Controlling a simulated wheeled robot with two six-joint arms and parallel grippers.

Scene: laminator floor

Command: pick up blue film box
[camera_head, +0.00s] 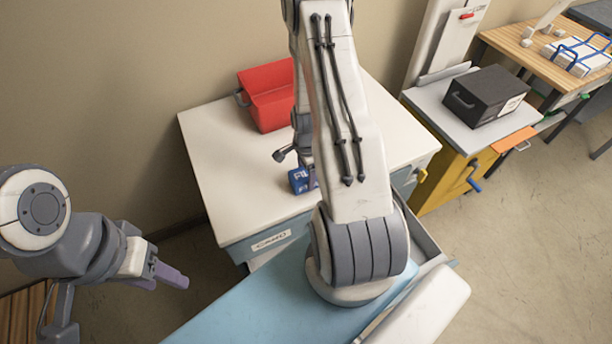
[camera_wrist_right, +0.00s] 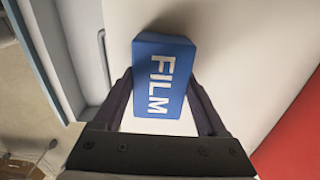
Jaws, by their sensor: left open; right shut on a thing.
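The blue film box (camera_head: 299,179) is on the white-topped cabinet near its front edge, partly hidden behind my right arm in the head view. In the right wrist view the blue film box (camera_wrist_right: 163,77) shows its white FILM lettering. My right gripper (camera_wrist_right: 160,105) is shut on the box, with one finger on each side. In the head view my right gripper (camera_head: 312,178) is mostly hidden by my arm. I cannot tell whether the box touches the cabinet top. My left gripper (camera_head: 172,278) is open and empty at the lower left, away from the cabinet.
A red bin (camera_head: 268,95) stands at the back of the white cabinet top (camera_head: 220,150). A drawer front labelled CARD (camera_head: 271,241) faces me. A black box (camera_head: 485,97) sits on a yellow cabinet at the right. A wooden table (camera_head: 530,50) stands further back.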

